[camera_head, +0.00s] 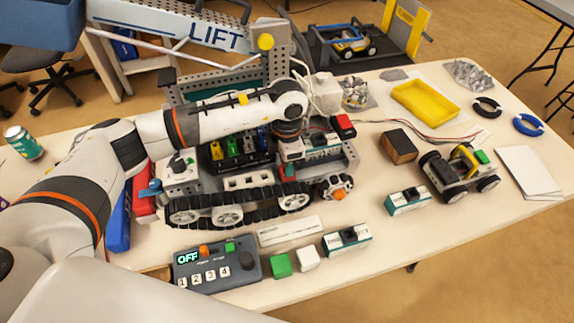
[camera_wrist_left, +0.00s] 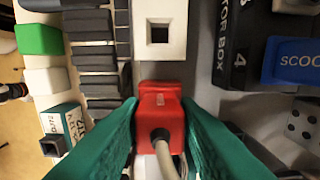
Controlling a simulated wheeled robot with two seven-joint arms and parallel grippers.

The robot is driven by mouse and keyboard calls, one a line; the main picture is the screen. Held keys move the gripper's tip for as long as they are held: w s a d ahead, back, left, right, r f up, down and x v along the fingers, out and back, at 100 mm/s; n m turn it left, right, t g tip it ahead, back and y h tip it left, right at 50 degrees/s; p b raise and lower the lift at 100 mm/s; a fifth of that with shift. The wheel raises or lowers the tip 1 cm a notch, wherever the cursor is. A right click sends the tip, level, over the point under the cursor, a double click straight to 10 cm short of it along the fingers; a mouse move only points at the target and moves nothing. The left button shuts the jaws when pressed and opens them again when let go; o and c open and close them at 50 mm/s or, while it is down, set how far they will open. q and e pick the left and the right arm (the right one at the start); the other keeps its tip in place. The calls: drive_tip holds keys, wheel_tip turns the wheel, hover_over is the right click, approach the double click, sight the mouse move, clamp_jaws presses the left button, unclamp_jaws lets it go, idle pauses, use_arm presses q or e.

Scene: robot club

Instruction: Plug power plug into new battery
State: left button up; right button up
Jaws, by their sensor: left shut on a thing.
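My left gripper (camera_head: 289,166) is over the near side of the tracked robot (camera_head: 195,187); its fingertips are small in the head view. In the left wrist view, its green fingers (camera_wrist_left: 158,125) are shut on a red plug (camera_wrist_left: 160,108) with a grey cable. The plug's front is hidden, so I cannot tell if it touches anything. A white part with a dark square hole (camera_wrist_left: 160,35) lies just above the plug in that view. A white-and-teal battery (camera_head: 347,239) lies at the table's front, another (camera_head: 407,201) farther right. My right gripper is not in view.
A control box reading OFF (camera_head: 217,267) stands at the front, with green (camera_head: 280,266) and white (camera_head: 307,259) blocks beside it. A small wheeled car (camera_head: 458,175), brown block (camera_head: 398,147) and yellow tray (camera_head: 425,102) stand right. The table's front right is clear.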

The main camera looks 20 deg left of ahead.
use_arm(q)
drive_tip(key=shift+r+p, duration=0.9)
drive_tip(key=shift+r, duration=1.1)
